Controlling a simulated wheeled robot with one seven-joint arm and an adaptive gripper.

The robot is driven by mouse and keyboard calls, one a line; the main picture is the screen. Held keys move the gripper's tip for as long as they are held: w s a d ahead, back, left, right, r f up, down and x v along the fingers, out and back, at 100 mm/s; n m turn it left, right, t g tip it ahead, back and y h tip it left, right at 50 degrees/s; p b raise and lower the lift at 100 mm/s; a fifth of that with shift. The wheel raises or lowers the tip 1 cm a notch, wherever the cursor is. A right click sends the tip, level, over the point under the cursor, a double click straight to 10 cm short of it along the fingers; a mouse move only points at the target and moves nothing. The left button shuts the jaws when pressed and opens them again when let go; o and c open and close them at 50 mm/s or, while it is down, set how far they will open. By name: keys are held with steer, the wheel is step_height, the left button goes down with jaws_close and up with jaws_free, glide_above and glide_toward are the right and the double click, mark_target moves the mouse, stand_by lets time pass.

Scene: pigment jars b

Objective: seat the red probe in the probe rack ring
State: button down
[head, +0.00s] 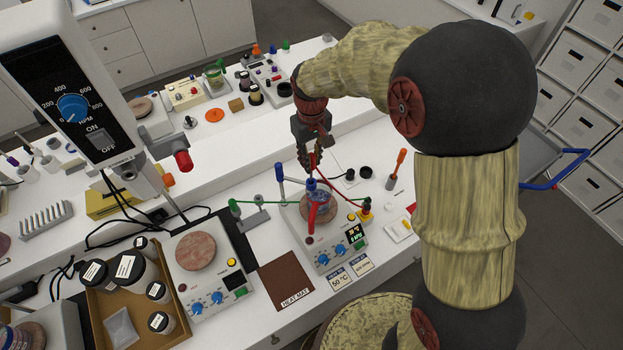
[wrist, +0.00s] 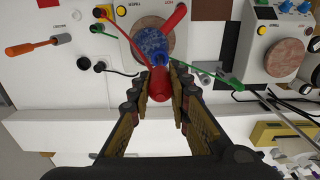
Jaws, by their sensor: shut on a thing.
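My gripper (head: 312,160) is above the back of the right hotplate (head: 290,222), shut on the red probe (head: 313,158). In the wrist view the probe's red body (wrist: 161,86) sits between the fingers (wrist: 160,90), with its far end toward the blue speckled piece (wrist: 152,42) on the hotplate. A thin red cable (wrist: 122,40) runs from near the probe to the hotplate's corner. I cannot tell which part is the probe rack ring; the probe's tip is hidden.
A blue post (head: 281,180) stands close left of the gripper. A green cable (head: 275,202) crosses to a grey stand (head: 255,218). A brown heat mat (head: 286,279) lies in front.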

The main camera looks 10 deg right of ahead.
steer(key=shift+r+p, duration=2.85)
steer(key=shift+r, duration=2.65)
steer(key=shift+s, duration=0.1)
